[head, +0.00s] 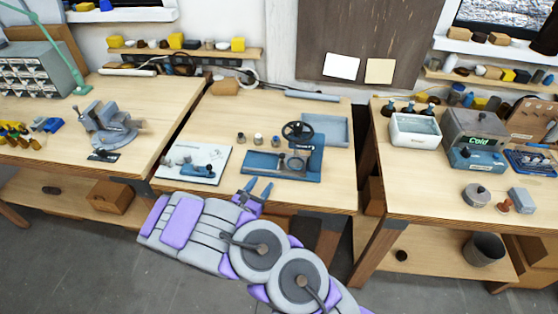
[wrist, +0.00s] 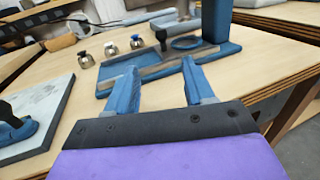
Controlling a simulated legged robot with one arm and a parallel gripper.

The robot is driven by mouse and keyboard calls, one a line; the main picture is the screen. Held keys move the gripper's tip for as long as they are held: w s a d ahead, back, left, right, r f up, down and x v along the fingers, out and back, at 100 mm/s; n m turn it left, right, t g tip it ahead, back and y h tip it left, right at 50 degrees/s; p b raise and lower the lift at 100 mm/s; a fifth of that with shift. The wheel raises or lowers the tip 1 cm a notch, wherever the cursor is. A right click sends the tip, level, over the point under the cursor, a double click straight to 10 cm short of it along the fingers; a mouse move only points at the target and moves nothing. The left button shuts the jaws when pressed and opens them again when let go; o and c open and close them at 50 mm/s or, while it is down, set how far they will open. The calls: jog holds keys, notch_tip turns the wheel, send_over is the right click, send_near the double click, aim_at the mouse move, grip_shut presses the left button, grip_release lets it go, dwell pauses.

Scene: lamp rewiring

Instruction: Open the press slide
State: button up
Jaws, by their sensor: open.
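The blue press (head: 305,155) stands on the middle workbench, with a dark handwheel on top and a flat blue base. In the wrist view its upright column (wrist: 216,22) and base lie just beyond my fingers. My gripper (head: 259,189) is at the front edge of the bench, in front of the press base. In the wrist view the two blue fingers of my gripper (wrist: 155,80) are spread apart with nothing between them. I cannot make out clearly which part of the press is the slide or its position.
A white board (head: 195,164) with a blue tool lies to the left. A blue-grey tray (head: 326,129) is behind the press. The bench front edge is close to my arm.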

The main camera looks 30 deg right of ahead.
aim_at(280, 158)
jog(key=b+x, duration=0.2)
jog(key=x, duration=1)
jog(key=shift+w+d+f, duration=0.15)
jog(key=shift+d, duration=0.25)
jog(key=shift+w+d, duration=0.3)
jog(key=shift+w, duration=0.15)
jog(key=shift+d, duration=0.1)
grip_shut()
